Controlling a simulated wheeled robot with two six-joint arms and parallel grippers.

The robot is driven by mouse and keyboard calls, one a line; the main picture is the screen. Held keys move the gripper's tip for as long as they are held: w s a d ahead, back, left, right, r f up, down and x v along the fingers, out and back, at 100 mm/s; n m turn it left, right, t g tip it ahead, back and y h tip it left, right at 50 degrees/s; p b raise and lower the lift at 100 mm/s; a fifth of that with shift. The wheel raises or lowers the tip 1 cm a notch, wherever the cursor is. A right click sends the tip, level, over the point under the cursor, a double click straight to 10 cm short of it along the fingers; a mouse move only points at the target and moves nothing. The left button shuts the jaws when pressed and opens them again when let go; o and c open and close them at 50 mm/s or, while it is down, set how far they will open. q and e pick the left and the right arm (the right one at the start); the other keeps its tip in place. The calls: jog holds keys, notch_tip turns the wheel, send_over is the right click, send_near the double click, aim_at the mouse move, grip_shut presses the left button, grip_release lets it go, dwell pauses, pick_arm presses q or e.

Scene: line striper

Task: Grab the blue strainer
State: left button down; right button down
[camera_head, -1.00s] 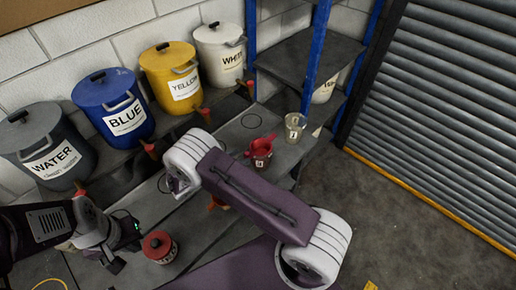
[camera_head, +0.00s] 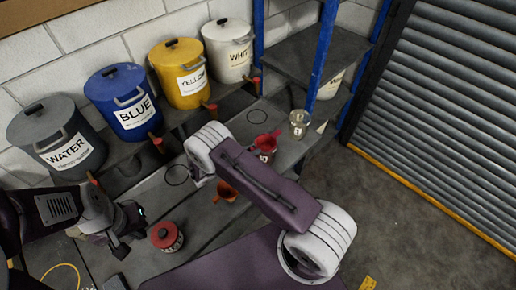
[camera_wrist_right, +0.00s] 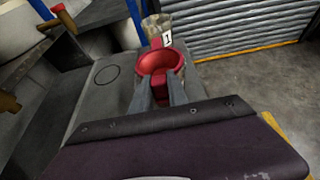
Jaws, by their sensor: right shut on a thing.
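I see no blue strainer in either view. A red strainer-like bowl with a red handle (camera_wrist_right: 160,62) is in front of my right gripper (camera_wrist_right: 158,93). That gripper's two fingers are shut on the red handle. In the head view the red bowl (camera_head: 265,142) shows at a labelled cup on the bench; my purple right arm hides the right gripper there. My left gripper (camera_head: 130,220) is over the left of the bench, near a red lidded can (camera_head: 166,237); its jaw opening is unclear.
Labelled buckets stand on the back shelf: grey WATER (camera_head: 62,145), blue BLUE (camera_head: 124,105), yellow (camera_head: 180,75) and white (camera_head: 230,50). A clear cup (camera_head: 299,124) stands right of the red bowl. An orange funnel-like piece (camera_head: 224,191) lies beside my right arm. A blue post (camera_head: 322,55) rises behind.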

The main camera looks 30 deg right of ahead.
jog(key=shift+r+b, duration=0.35)
jog(key=shift+r, duration=0.15)
notch_tip(320, 180, up, 3)
jog(key=shift+s+d+r+b, duration=0.1)
jog(key=shift+b, duration=0.6)
jog(key=s+d+r+b, duration=0.2)
jog(key=s+d+r, duration=0.4)
jog(key=s, duration=0.3)
jog(key=shift+s+d+r+b, duration=0.2)
jog(key=shift+s+r+b, duration=0.05)
jog(key=shift+r+b, duration=0.15)
